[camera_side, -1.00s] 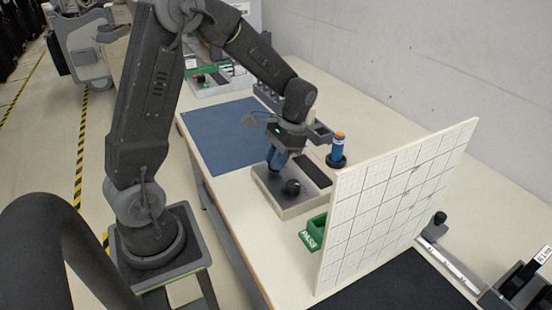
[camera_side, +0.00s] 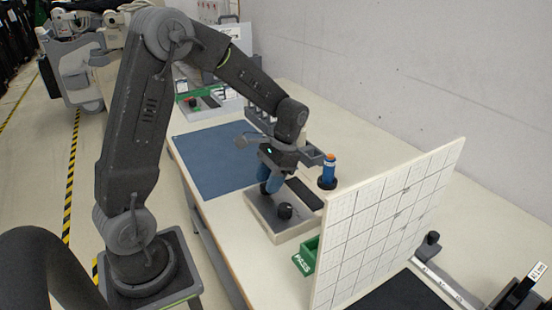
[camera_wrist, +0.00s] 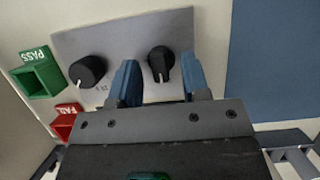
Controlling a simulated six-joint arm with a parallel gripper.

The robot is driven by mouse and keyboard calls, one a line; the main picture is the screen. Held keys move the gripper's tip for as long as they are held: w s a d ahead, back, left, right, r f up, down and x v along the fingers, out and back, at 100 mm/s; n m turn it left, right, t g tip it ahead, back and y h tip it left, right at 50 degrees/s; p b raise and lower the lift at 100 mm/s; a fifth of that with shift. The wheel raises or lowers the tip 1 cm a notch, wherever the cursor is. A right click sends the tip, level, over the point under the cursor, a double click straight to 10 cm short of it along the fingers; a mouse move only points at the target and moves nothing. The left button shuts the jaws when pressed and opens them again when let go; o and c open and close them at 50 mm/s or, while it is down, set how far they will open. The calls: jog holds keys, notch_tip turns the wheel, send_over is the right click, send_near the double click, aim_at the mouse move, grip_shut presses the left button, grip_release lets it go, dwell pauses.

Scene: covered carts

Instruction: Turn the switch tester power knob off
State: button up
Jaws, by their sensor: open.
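The switch tester is a pale grey box (camera_side: 262,214) on the bench, its top panel (camera_wrist: 120,40) facing my wrist camera. The panel has two black knobs with white pointer lines. The left knob (camera_wrist: 88,71) in the wrist view stands clear of my fingers; it also shows in the side view (camera_side: 285,210). The right knob (camera_wrist: 161,60) is between my two blue fingertips, with gaps at both sides. My gripper (camera_wrist: 158,66) is open, and in the side view (camera_side: 269,180) it points down over the mat-side end of the box. I cannot read which knob is power.
A green PASS bin (camera_wrist: 38,75) and a red FAIL bin (camera_wrist: 66,122) stand beside the box. A blue mat (camera_side: 212,160) lies on the other side. A white gridded board (camera_side: 385,225) stands upright at the right. A blue bottle-like item (camera_side: 328,170) stands behind the box.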

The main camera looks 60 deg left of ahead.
jog(key=v, duration=1.2)
jog(key=shift+r, duration=0.4)
jog(key=s+d+r+t, duration=0.1)
jog(key=s+d+t, duration=0.4)
jog(key=s, duration=0.3)
jog(key=s+d+r+t, duration=0.1)
jog(key=s+d+t, duration=0.4)
jog(key=s, duration=0.3)
jog(key=shift+s+d, duration=0.3)
jog(key=shift+d, duration=0.15)
jog(key=shift+r, duration=0.15)
